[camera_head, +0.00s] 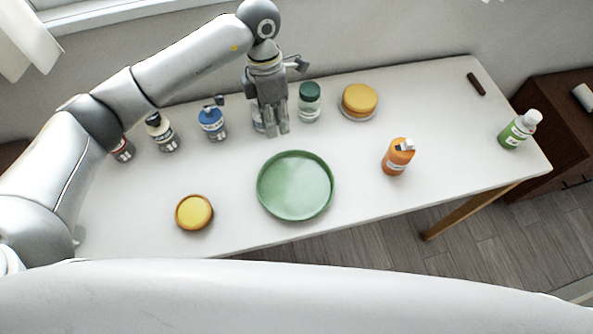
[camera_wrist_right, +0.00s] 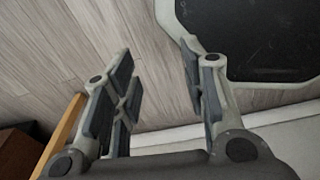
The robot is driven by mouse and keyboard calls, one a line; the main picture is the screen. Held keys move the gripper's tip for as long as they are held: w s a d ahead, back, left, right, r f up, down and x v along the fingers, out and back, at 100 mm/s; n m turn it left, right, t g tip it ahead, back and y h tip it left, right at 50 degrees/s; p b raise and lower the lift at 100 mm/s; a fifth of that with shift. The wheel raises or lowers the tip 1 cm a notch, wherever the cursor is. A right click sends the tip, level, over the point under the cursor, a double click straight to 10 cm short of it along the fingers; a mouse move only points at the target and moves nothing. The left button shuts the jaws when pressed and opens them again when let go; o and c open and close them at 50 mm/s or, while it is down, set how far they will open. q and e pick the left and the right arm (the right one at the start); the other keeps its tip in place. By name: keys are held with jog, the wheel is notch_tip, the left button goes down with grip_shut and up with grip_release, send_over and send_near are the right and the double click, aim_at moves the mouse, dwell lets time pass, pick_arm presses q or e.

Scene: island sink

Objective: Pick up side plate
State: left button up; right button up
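The side plate, round and green with a raised rim, appears to be the green plate (camera_head: 296,186) lying flat near the middle of the white table in the head view. My left gripper (camera_head: 276,131) hangs fingers down just beyond the plate's far edge, in front of a bottle it partly hides. Its fingers look close together, but I cannot tell whether they are shut. My right gripper (camera_wrist_right: 163,85) shows in the right wrist view with its fingers spread and nothing between them. The right gripper is not visible in the head view.
The white table (camera_head: 345,212) holds several bottles along its far left, a green-lidded jar (camera_head: 309,103), a yellow round container (camera_head: 360,100), a smaller yellow one (camera_head: 194,213), an orange bottle (camera_head: 397,157) and a green bottle (camera_head: 519,130). Room around the plate's front and right is clear.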

aim_at(283, 153)
pick_arm(q)
jog(key=s+f, duration=0.1)
jog(key=f, duration=0.2)
jog(key=shift+s+d+p, duration=0.15)
jog(key=shift+s+p, duration=0.15)
jog(key=shift+s, duration=0.1)
jog(key=shift+d+f, duration=0.1)
jog(key=shift+f, duration=0.1)
jog(key=f, duration=0.1)
jog(key=f+p, duration=0.1)
jog(key=f, duration=0.1)
jog(key=d+f+p, duration=0.1)
jog(key=shift+s+f, duration=0.3)
jog(key=shift+f, duration=0.2)
pick_arm(e)
jog(key=r, duration=0.1)
jog(key=s+r, duration=0.1)
jog(key=r, duration=0.1)
jog(key=shift+s+a, duration=0.1)
pick_arm(q)
jog(key=shift+c, duration=0.4)
jog(key=shift+c, duration=1.1)
jog(key=shift+w, duration=0.1)
grip_shut()
pick_arm(e)
jog(key=shift+s, duration=0.45)
